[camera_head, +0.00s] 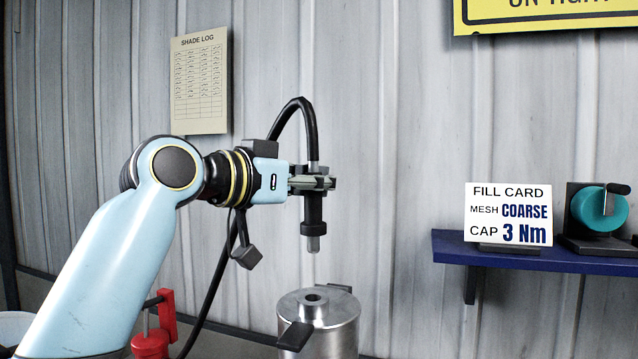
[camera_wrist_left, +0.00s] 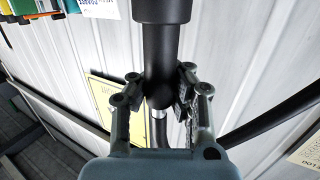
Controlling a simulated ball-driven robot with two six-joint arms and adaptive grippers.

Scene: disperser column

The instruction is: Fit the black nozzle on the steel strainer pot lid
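The black nozzle (camera_head: 313,214) hangs upright with a grey tip at its lower end, and a black hose loops up from its top. My left gripper (camera_head: 314,182) is shut on the nozzle's upper part. In the left wrist view the fingers (camera_wrist_left: 160,95) close around the black nozzle body (camera_wrist_left: 162,45) from both sides. The steel strainer pot (camera_head: 333,338) stands below, its lid (camera_head: 330,301) showing a dark round hole and black side handles. The nozzle tip is above the lid and apart from it, roughly over the hole. My right gripper is not in view.
A blue shelf (camera_head: 560,258) at the right holds a fill card (camera_head: 508,213) and a teal round device (camera_head: 598,210). A red tool (camera_head: 155,335) stands at lower left behind my arm. The hose hangs beside it. The wall is close behind.

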